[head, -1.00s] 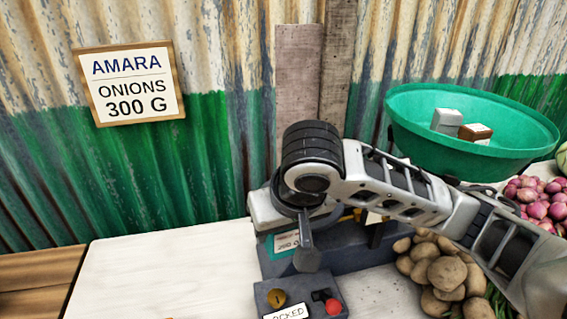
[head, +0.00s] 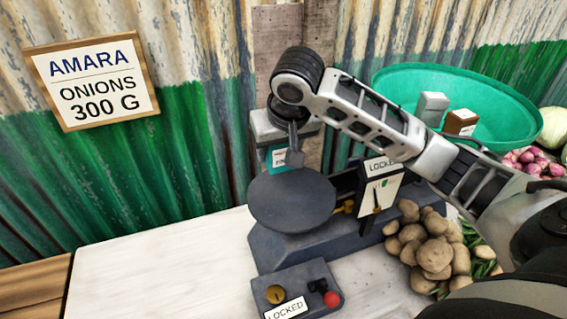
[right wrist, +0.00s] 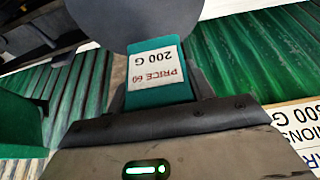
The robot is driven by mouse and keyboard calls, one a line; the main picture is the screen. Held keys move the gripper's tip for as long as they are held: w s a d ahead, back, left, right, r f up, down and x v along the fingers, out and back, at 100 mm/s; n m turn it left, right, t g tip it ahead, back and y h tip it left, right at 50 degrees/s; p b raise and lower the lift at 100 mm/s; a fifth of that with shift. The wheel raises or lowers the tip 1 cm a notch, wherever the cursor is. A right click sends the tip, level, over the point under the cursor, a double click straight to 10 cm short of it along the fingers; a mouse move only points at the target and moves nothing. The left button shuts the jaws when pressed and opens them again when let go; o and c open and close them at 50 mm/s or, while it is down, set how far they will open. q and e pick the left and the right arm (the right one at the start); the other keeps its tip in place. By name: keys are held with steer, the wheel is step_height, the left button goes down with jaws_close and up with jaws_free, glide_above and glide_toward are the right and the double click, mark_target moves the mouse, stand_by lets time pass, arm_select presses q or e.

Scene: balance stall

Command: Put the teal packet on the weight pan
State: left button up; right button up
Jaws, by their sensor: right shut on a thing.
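The teal packet (head: 275,158), with a white label, is held in my right gripper (head: 284,150), beyond the far edge of the dark round weight pan (head: 292,212) in the head view. In the right wrist view the packet (right wrist: 158,88) sits between the fingers. Its label reads PRICE 60, 200 G, upside down. The pan (right wrist: 150,18) shows just past the packet's end; I cannot tell whether they touch. The pan looks empty. My wrist hides part of the packet in the head view. My left gripper is out of view.
The scale's control box (head: 297,292) has a LOCKED label and a red knob. A green bowl (head: 510,95) holds a grey and a brown block at the right. Potatoes (head: 430,245) lie beside the scale. A sign (head: 92,82) reads AMARA, ONIONS 300 G. The pale counter (head: 165,270) at left is clear.

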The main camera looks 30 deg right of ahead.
steer(key=shift+w+d+f, duration=0.4)
steer(key=shift+f, duration=0.25)
steer(key=shift+w+d+f, duration=0.35)
steer(key=shift+d+f, duration=0.05)
steer(key=shift+f, duration=0.2)
steer(key=f, duration=0.3)
steer(key=shift+w+d, duration=0.2)
steer(key=shift+d, duration=0.1)
steer(key=shift+f, duration=0.4)
steer(key=shift+f, duration=0.1)
steer(key=o, duration=1.1)
steer(key=shift+f, duration=0.1)
steer(key=shift+c, duration=0.2)
steer(key=v, duration=1.2)
